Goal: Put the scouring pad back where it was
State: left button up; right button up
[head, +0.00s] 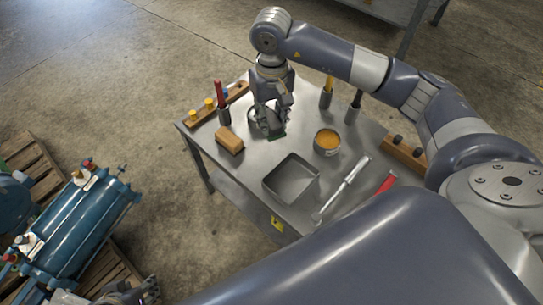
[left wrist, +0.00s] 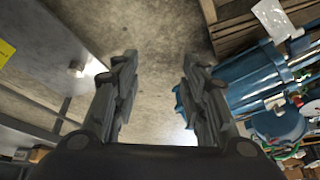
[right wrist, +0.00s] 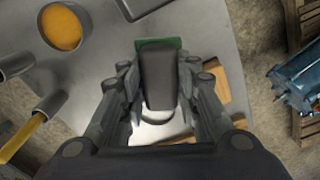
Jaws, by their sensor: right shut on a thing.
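My right gripper (head: 268,128) is over the back part of the metal table (head: 250,172). In the right wrist view its fingers (right wrist: 160,88) are shut on the scouring pad, a dark grey block (right wrist: 158,75) with a green layer (right wrist: 175,43) under it. The green edge also shows below the fingers in the head view (head: 277,135). I cannot tell whether the pad touches the table. My left gripper (left wrist: 158,75) is open and empty, away from the table, with floor beyond it; only part of it shows at the bottom left of the head view.
A tan block (head: 230,140) lies left of the right gripper. A tin of orange stuff (head: 327,140), a grey tray (head: 291,180), a wrench (head: 341,188) and wooden racks (head: 404,154) also occupy the table. Upright tool holders (head: 325,98) stand behind. Blue machinery (head: 75,225) rests on pallets at left.

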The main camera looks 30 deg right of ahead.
jog(key=shift+w+f, duration=0.1)
jog(key=shift+f, duration=0.45)
notch_tip(320, 180, down, 5)
jog(key=shift+f+b, duration=0.1)
jog(key=shift+b, duration=0.6)
notch_tip(320, 180, down, 4)
jog(key=shift+r+b, duration=0.1)
jog(key=shift+b, duration=0.3)
pick_arm(q)
jog(key=w+d+r+t+h, duration=0.1)
jog(key=w+d+r+t, duration=0.2)
jog(key=w, duration=0.6)
notch_tip(320, 180, up, 3)
jog(key=t, duration=0.2)
jog(key=shift+w+f+t+h, duration=0.15)
jog(key=shift+t+h, duration=0.15)
jog(key=shift+w+d, duration=0.1)
jog(key=shift+w, duration=0.05)
pick_arm(e)
jog(key=o, duration=1)
pick_arm(q)
jog(key=shift+w+d+r+t, duration=0.1)
jog(key=shift+w+r+t, duration=0.25)
jog(key=shift+r, duration=0.1)
